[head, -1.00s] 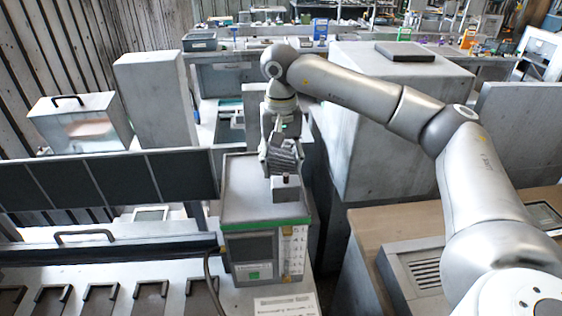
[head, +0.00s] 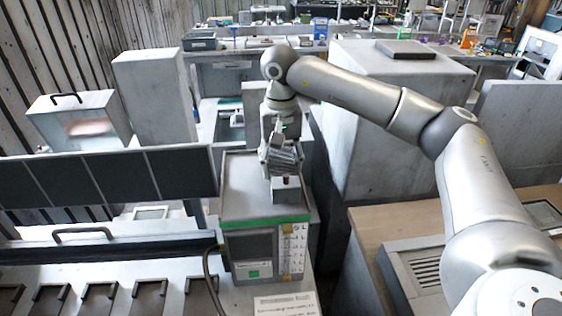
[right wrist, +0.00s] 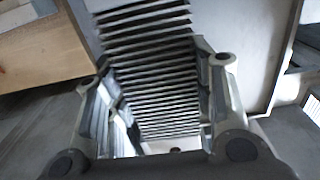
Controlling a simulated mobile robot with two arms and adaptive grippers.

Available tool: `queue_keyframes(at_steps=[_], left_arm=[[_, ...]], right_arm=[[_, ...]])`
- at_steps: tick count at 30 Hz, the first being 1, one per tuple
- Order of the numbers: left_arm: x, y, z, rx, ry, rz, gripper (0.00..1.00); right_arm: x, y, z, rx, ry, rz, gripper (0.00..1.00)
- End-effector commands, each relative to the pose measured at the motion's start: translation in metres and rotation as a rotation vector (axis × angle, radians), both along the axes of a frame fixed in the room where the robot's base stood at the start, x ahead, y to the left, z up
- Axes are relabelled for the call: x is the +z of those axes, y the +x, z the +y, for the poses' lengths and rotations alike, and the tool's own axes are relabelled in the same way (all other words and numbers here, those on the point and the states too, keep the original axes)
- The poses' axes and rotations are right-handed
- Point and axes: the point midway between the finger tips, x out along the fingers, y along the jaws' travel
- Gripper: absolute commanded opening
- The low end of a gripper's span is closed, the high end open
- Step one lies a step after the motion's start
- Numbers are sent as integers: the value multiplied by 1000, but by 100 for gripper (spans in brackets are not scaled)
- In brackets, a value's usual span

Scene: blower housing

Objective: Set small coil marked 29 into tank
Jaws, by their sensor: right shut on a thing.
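The finned grey coil (right wrist: 150,70) lies between the two fingers of my right gripper (right wrist: 165,110) in the right wrist view, and the gripper is shut on it. In the head view my right gripper (head: 281,160) points down over the tank (head: 243,208), a grey box with a green band along its front top edge. No mark 29 is readable. My left gripper is not in view.
A bench with several dark slots (head: 102,297) lies left of the tank, with a dark panel (head: 110,178) behind it. A dark cable runs by the tank's left side. A large grey cabinet (head: 385,120) stands to the right, behind a wooden top (head: 385,226).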

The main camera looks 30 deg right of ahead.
Motion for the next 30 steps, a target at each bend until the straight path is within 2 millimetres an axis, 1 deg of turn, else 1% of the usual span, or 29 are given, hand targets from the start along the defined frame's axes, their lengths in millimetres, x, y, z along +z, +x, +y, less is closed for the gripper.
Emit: queue_keyframes(at_steps=[4, 16, 25, 30], left_arm=[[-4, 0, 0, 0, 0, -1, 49], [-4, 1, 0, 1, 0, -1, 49], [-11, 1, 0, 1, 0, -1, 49], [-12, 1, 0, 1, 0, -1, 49]], right_arm=[[-4, 0, 0, 1, 0, -1, 12], [-5, 0, 0, 1, 0, -2, 12], [-13, 0, 0, 1, 0, -1, 12], [-14, 1, 0, 1, 1, -3, 12]])
